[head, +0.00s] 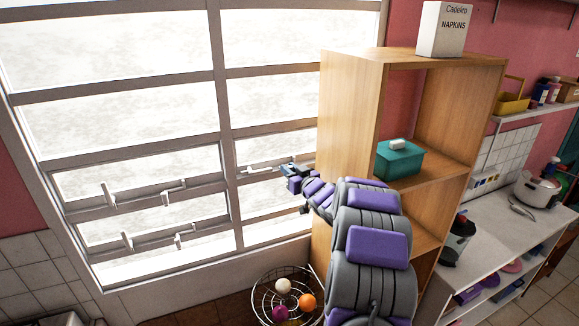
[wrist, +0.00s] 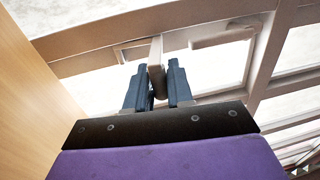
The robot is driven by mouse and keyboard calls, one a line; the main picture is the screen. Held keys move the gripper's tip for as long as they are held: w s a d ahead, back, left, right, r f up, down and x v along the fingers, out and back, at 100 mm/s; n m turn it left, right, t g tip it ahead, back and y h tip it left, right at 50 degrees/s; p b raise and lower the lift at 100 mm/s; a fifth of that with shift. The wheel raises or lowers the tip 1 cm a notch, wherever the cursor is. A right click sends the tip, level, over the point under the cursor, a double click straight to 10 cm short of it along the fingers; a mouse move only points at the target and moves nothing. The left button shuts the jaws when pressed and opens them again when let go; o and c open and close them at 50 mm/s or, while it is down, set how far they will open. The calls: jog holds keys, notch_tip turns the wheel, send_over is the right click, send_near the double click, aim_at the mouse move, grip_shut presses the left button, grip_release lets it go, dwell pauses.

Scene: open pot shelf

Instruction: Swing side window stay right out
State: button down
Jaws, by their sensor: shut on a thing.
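The window stay (head: 258,170) is a pale bar with a small upright handle on the right part of the window, close to the wooden shelf. In the wrist view its handle (wrist: 156,52) stands between the two dark fingers, below the window frame bar. My gripper (head: 287,170) reaches across the front of the shelf to the stay; it also shows in the wrist view (wrist: 158,75). It is shut on the handle. The fingers hide the handle's lower part, and the stay's far end is hard to make out.
The wooden shelf (head: 345,110) stands right beside my arm and also fills the left of the wrist view (wrist: 30,90). A wire basket (head: 258,305) with several balls sits below the window. Other stays (head: 108,195) are on the left panes. A teal box (head: 400,162) is on the shelf.

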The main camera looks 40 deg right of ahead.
jog(key=c, duration=1.1)
grip_release()
jog(key=shift+c, duration=0.2)
jog(key=s+a+b, duration=0.1)
jog(key=s, duration=1.6)
jog(key=shift+a, duration=0.4)
jog(key=shift+s+f, duration=0.1)
